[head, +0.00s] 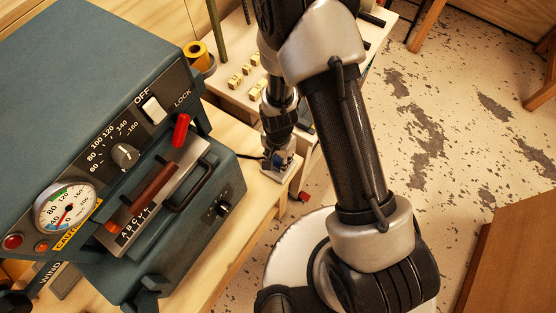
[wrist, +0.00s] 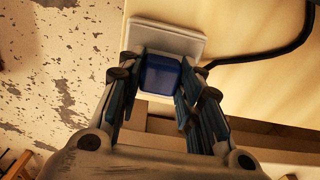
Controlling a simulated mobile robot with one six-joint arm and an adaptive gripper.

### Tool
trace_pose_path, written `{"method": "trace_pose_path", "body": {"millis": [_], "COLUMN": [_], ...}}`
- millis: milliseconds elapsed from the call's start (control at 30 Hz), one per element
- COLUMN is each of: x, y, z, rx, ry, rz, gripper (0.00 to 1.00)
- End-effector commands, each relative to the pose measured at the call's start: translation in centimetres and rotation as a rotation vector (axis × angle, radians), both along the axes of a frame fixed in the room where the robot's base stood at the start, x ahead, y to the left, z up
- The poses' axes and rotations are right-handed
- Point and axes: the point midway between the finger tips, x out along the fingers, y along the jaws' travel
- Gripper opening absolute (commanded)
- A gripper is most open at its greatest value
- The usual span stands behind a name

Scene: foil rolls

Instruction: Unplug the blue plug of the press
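The blue plug (wrist: 161,75) sits at a white socket block (wrist: 165,37) in the wrist view. My gripper (wrist: 160,78) has one finger on each side of the plug, with no clear gap, so it looks shut on it. The plug's far end is hidden, and it still looks to be at the socket. In the head view my gripper (head: 279,155) reaches down to the corner of the wooden bench, and its fingers largely hide the plug. The blue-grey press (head: 85,75) stands to the left, with its gauge, dial, white OFF switch (head: 154,110) and red lock lever (head: 181,130).
A black cable (wrist: 270,52) runs right from the socket area. Small yellowish blocks (head: 235,80) and a yellow roll (head: 197,54) lie behind. The speckled floor (head: 450,130) is open to the right. A wooden box (head: 515,245) stands at the lower right.

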Motion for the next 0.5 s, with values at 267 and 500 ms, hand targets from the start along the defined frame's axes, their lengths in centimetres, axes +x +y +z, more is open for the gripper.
{"method": "trace_pose_path", "body": {"millis": [267, 500], "x": [0.00, 0.00], "y": [0.00, 0.00], "z": [-0.01, -0.01], "rx": [0.000, 0.000], "ry": [0.000, 0.000], "rz": [0.000, 0.000], "gripper": [0.12, 0.00]}}
